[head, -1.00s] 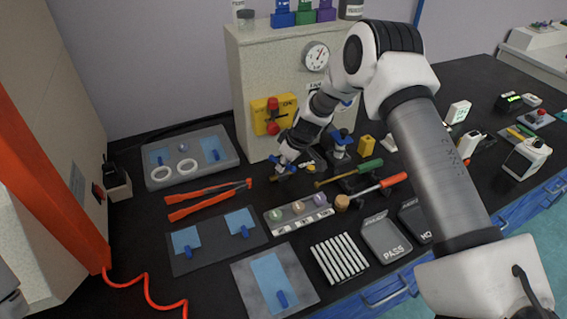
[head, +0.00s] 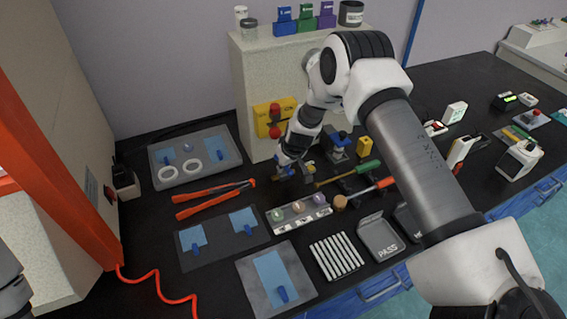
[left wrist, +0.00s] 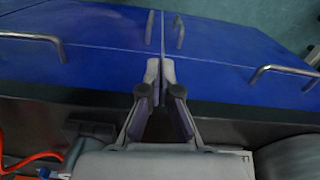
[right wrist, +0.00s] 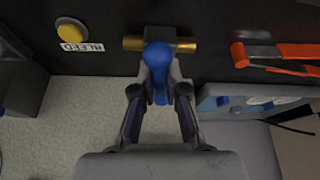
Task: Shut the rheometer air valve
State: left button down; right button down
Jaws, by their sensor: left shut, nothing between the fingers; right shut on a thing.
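The air valve is a dark body with brass pipe ends (right wrist: 186,46) and a blue handle (right wrist: 157,55), seen in the right wrist view. The handle lies across the brass pipe in that picture. My right gripper (right wrist: 160,85) is shut on the blue handle; its fingers hide part of it. In the head view my right gripper (head: 283,168) is low at the bench, in front of the beige cabinet, and the valve is mostly hidden by it. My left gripper (left wrist: 165,72) is shut and empty, over blue drawer fronts in the left wrist view.
A yellow button (right wrist: 72,32) with a BLEED label is beside the valve. Orange tongs (head: 214,198) lie nearby. The beige cabinet (head: 262,80) stands behind my right wrist. A bottle tray (head: 299,213), screwdrivers and a PASS tray (head: 380,238) are on the bench.

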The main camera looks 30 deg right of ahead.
jog(key=c, duration=1.1)
grip_release()
jog(key=shift+w+d+r, duration=0.15)
jog(key=shift+d, duration=0.05)
jog(key=shift+c, duration=0.2)
jog(key=o, duration=0.6)
jog(key=shift+d, duration=0.15)
jog(key=shift+c, duration=0.2)
jog(key=shift+s+a+r, duration=0.2)
jog(key=v, duration=1.1)
jog(key=shift+s+d, duration=0.15)
jog(key=shift+s, duration=0.05)
jog(key=shift+w, duration=0.1)
